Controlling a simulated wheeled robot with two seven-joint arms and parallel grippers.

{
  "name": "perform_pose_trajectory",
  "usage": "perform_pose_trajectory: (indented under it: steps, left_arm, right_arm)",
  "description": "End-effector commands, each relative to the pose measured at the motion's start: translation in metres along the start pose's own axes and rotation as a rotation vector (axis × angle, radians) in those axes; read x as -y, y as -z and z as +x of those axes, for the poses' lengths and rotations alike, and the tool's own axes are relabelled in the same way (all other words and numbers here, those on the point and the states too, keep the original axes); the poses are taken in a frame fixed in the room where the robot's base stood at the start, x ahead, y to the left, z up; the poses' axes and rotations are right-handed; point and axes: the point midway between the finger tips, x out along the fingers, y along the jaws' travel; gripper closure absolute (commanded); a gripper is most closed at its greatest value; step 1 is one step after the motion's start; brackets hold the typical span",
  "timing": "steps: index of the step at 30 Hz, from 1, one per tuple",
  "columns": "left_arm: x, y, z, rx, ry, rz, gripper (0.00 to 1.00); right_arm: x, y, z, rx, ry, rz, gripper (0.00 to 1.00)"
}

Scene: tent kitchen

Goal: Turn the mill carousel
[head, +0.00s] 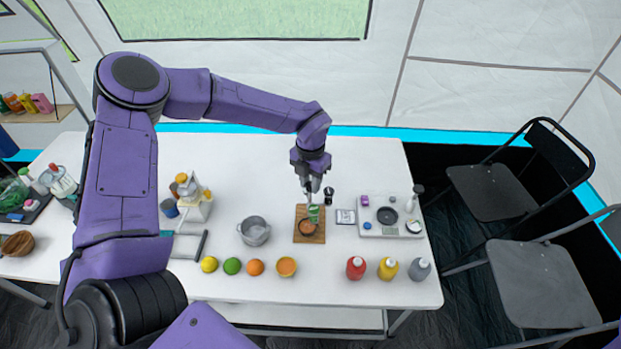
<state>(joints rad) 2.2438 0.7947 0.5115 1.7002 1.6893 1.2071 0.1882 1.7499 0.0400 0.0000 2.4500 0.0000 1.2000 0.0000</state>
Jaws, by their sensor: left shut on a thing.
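My left gripper (313,194) points down over the wooden board (301,237) in the middle of the table. It is shut on a small green container (313,212), held just above or at a brown bowl (307,227) on that board; I cannot tell whether they touch. A small black-and-white mill-like item (328,195) stands just right of the gripper. I cannot single out a mill carousel with certainty. A white stand with orange and yellow parts (194,199) is further left. My right gripper is not in view.
A metal pot (254,231) stands left of the board. Fruit, including a lemon (209,264), lines the front edge, with red (355,268), yellow and grey bottles to the right. A white tray (399,229) is at right. The table's back middle is clear.

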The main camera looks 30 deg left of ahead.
Motion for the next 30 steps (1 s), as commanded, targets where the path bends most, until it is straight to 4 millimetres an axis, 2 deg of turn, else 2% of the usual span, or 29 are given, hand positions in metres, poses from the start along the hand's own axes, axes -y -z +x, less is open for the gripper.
perform_pose_trajectory:
  steps: [12,29,30]
  left_arm:
    - [-0.0004,-0.0007,-0.0013,0.002,0.0,0.195,1.0]
    - [-0.0002,-0.0006,-0.0005,0.002,0.0,0.227,1.0]
    - [-0.0002,-0.0006,-0.0005,0.002,0.0,0.227,0.7]
  right_arm:
    - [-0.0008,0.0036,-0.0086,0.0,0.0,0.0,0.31]
    - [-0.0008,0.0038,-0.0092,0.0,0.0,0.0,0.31]
    - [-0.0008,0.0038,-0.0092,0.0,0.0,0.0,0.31]
